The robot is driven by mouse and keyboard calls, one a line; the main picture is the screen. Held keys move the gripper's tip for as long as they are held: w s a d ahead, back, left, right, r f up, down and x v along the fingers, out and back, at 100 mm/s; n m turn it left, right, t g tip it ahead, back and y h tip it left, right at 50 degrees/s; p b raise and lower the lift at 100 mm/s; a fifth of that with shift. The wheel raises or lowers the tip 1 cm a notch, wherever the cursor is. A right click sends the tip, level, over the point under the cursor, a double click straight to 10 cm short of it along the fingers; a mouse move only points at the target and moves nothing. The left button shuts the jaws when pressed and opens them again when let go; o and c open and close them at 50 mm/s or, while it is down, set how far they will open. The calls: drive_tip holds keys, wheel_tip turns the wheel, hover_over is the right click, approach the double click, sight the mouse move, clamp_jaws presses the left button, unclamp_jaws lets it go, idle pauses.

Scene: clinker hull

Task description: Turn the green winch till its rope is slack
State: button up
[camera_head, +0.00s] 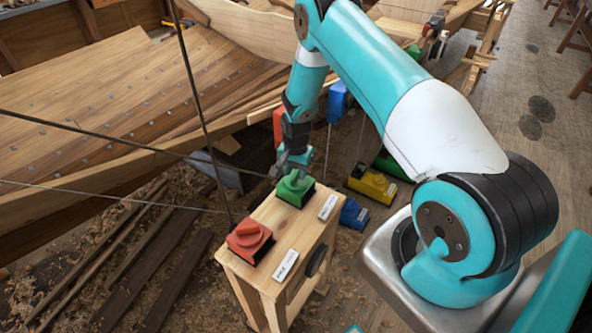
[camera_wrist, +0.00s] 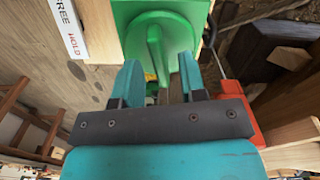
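The green winch (camera_head: 294,189) is on top of a wooden stand, at its far end. In the wrist view the green winch (camera_wrist: 161,22) shows a round knob with a raised ridge across it. My gripper (camera_head: 291,172) is right over the winch and partly covers it. In the wrist view my gripper (camera_wrist: 160,80) is open, its two teal fingers apart at either side of the ridge's near end. Whether they touch it I cannot tell. A dark rope (camera_head: 130,143) runs straight from near the green winch to the left edge.
A red winch (camera_head: 249,240) sits at the near end of the wooden stand (camera_head: 262,282). White labels (camera_head: 328,207) lie beside the winches; one label (camera_wrist: 68,30) reads FREE and HOLD. Yellow (camera_head: 372,184) and blue (camera_head: 354,214) boxes are behind. The planked hull (camera_head: 120,85) fills the left.

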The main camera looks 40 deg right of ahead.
drive_tip(key=shift+f, duration=0.8)
clamp_jaws()
drive_tip(key=shift+n+b, duration=0.35)
drive_tip(key=shift+n, duration=0.05)
drive_tip(key=shift+f+n+b, duration=0.15)
drive_tip(key=shift+n+b, duration=0.75)
drive_tip(key=shift+b, duration=0.05)
drive_tip(key=n+b, duration=0.2)
drive_tip(key=n, duration=0.1)
drive_tip(key=shift+n+b, duration=0.3)
drive_tip(key=shift+b, duration=0.05)
drive_tip(key=n+b, duration=0.3)
drive_tip(key=n, duration=0.2)
drive_tip(key=shift+n, duration=0.4)
drive_tip(key=shift+r, duration=0.2)
